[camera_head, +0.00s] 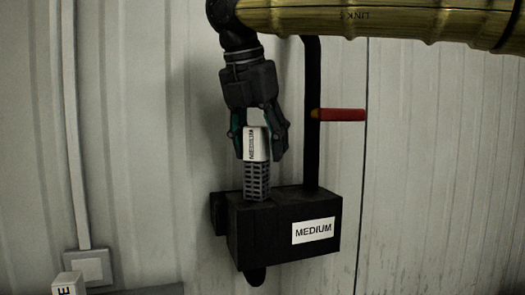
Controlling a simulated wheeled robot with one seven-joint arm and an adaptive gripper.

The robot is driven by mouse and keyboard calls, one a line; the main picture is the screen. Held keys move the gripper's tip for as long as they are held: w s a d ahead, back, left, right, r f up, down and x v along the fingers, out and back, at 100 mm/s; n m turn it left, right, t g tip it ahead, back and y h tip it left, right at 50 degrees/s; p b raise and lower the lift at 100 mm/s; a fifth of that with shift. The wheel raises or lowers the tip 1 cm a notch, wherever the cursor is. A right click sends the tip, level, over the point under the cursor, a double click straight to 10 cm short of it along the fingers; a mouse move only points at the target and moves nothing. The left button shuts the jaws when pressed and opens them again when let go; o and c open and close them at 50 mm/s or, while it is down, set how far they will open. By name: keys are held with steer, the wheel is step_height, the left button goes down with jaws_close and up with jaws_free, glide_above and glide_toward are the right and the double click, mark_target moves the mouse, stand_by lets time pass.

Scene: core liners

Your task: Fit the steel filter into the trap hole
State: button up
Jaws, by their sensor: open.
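The steel filter (257,182) has a dark grid-like lower body and a white labelled top block (256,144). It stands upright at the top left part of the black trap box (265,235), which bears a white "MEDIUM" label. The filter's lower end meets the box's top; the hole itself is hidden, so I cannot tell how deep it sits. My gripper (260,152) points down from above, with its fingers open on both sides of the white block. Whether a finger touches the block is unclear.
A black vertical pipe (312,115) rises from the box, right of my gripper, with a red handle (342,115) sticking out to the right. A corrugated wall (430,190) stands behind. A white block (67,285) and a wall socket (88,267) are at lower left.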

steer(key=b+v, duration=0.3)
steer(key=v, duration=0.8)
steer(key=shift+s+f, duration=0.1)
